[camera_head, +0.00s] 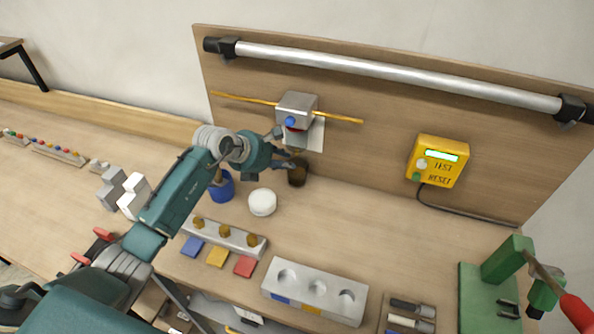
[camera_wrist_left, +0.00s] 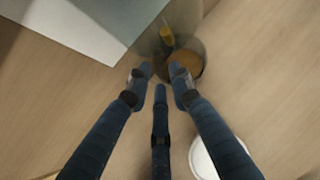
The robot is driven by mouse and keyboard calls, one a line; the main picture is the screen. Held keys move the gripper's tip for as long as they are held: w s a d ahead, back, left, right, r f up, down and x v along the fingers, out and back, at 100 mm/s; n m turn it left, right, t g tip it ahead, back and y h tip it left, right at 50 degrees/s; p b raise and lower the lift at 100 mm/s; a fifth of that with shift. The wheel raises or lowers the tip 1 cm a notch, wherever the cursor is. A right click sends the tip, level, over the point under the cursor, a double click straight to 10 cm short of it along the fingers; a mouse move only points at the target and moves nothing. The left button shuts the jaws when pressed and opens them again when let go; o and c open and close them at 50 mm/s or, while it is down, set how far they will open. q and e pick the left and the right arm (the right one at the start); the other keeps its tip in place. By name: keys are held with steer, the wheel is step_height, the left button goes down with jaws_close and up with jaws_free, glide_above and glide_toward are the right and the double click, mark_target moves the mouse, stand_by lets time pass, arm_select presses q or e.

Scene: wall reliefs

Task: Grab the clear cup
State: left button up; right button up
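A clear cup (camera_head: 297,175), brownish and see-through, stands on the table close to the wall board. It also shows in the left wrist view (camera_wrist_left: 190,62), where its round base looks orange-brown. My left gripper (camera_head: 284,165) reaches in from the left, right beside the cup. In the left wrist view its fingers (camera_wrist_left: 159,73) are spread, with the right fingertip overlapping the cup's near edge and the left one outside it. Whether any finger touches the cup I cannot tell. My right gripper is not in view.
A white round object (camera_head: 262,202) and a blue cup (camera_head: 222,187) stand close by. A metal box (camera_head: 297,106) with a rod is on the board above. A yellow test box (camera_head: 437,161) hangs to the right. A grey block with hollows (camera_head: 315,291) lies in front.

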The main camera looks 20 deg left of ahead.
arm_select(q)
steer(key=shift+x, duration=0.85)
jaws_close()
steer(key=shift+a, duration=0.1)
